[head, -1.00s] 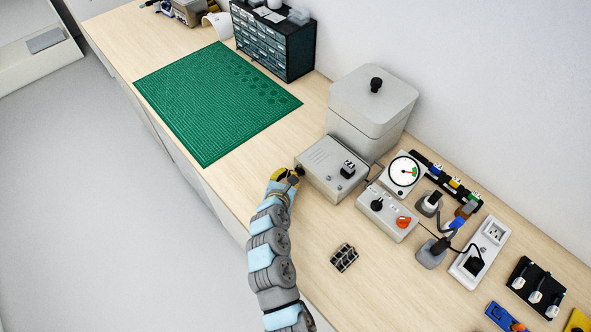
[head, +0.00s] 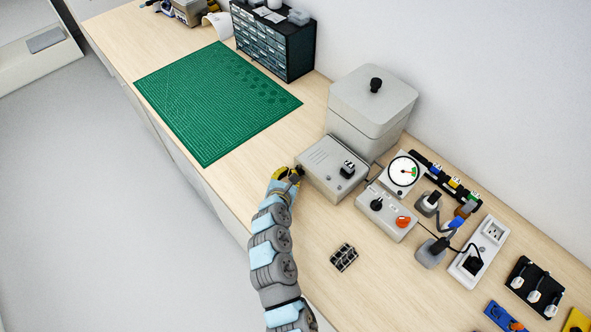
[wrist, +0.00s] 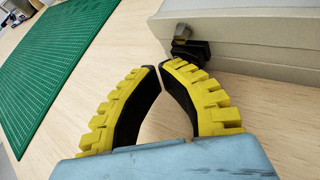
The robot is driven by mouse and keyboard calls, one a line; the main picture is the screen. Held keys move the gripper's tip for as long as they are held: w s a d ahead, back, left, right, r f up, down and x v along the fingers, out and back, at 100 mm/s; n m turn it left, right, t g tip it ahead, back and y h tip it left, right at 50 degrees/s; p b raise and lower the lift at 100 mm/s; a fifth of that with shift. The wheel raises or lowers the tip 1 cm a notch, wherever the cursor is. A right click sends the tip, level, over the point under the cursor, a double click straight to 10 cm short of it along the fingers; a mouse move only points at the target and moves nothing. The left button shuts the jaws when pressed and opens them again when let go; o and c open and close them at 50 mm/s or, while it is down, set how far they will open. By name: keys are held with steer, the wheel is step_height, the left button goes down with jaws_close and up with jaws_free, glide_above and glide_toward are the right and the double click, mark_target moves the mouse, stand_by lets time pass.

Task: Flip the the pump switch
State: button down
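A grey box (head: 330,160) with a black switch (head: 348,169) on its top stands in front of a lidded grey tank. In the wrist view, a small black fitting with a metallic lever-like tip (wrist: 184,36) sticks out from the side of the box (wrist: 265,40). No label readable here shows which one is the pump switch. My gripper (head: 298,172), with yellow and black fingers, is low over the bench at the left corner of the box. In the wrist view its fingertips (wrist: 160,67) are brought together just short of the black fitting, with nothing between them.
A control box with a black knob and an orange knob (head: 388,212), a dial gauge (head: 403,171) and plugs with cables stand to the right. A small black block (head: 344,257) lies in front. A green mat (head: 210,105) lies left; bare bench surrounds my gripper.

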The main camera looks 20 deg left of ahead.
steer(key=shift+s, duration=0.15)
steer(key=shift+s+a, duration=0.25)
steer(key=shift+s, duration=0.25)
steer(key=shift+s, duration=0.1)
steer(key=shift+s+a+f+b, duration=0.1)
steer(key=shift+s+a+b, duration=0.2)
steer(key=shift+s, duration=0.4)
steer(key=shift+s+a+f+b, duration=0.15)
steer(key=shift+s+a, duration=0.15)
steer(key=shift+s, duration=0.4)
steer(key=shift+s+a+r, duration=0.15)
steer(key=shift+s+a, duration=0.05)
steer(key=shift+s, duration=0.25)
steer(key=shift+s+a+r, duration=0.1)
steer(key=shift+s+a, duration=0.1)
steer(key=shift+s, duration=0.2)
